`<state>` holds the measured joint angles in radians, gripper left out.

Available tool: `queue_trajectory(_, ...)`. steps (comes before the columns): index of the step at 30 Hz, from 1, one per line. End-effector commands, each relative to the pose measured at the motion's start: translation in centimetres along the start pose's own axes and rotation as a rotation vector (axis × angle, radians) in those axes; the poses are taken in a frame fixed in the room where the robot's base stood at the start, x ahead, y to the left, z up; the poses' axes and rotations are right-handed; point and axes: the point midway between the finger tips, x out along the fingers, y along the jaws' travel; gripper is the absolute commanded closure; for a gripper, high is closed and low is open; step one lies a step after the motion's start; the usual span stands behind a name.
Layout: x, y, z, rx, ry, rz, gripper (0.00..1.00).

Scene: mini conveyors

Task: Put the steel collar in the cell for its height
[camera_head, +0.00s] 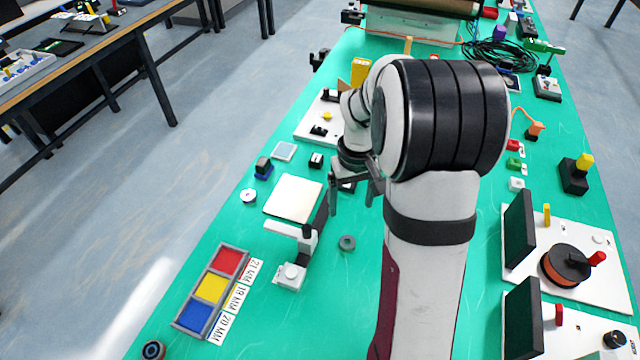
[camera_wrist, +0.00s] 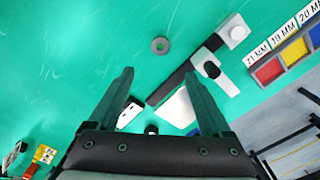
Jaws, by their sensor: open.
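The steel collar (camera_head: 347,243) is a small grey ring lying flat on the green table. It also shows in the wrist view (camera_wrist: 160,45), beyond my fingertips. My gripper (camera_head: 352,197) is open and empty, above the table and apart from the collar. Its two fingers are spread in the wrist view (camera_wrist: 158,74). The tray (camera_head: 177,324) at lower left has three cells: red (camera_head: 228,262) beside the label 21 MM, yellow (camera_head: 211,287) beside 19 MM, blue (camera_head: 195,317) beside 20 MM. No part shows in the cells.
A white-and-black device (camera_head: 291,275), like a gauge, stands between tray and collar. A white plate (camera_head: 293,198) lies behind it. Two white boards with dark upright panels (camera_head: 519,230) stand at right. Green table is clear around the collar.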

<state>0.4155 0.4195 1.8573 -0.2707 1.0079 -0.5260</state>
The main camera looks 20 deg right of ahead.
Motion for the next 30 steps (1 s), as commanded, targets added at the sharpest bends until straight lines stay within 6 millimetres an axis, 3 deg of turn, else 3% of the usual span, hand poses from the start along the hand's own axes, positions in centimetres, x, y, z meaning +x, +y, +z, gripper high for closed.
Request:
queue_trajectory(6, 6.2, -0.2, 0.2, 0.001, -0.006, -0.003, 0.18)
queue_trajectory(18, 12.8, 0.0, 0.7, 0.002, -0.005, -0.002, 0.18)
queue_trajectory(26, 13.5, 0.0, 0.6, 0.003, -0.001, -0.001, 0.18)
queue_trajectory(30, 13.5, 0.0, 0.6, 0.003, -0.002, -0.001, 0.39)
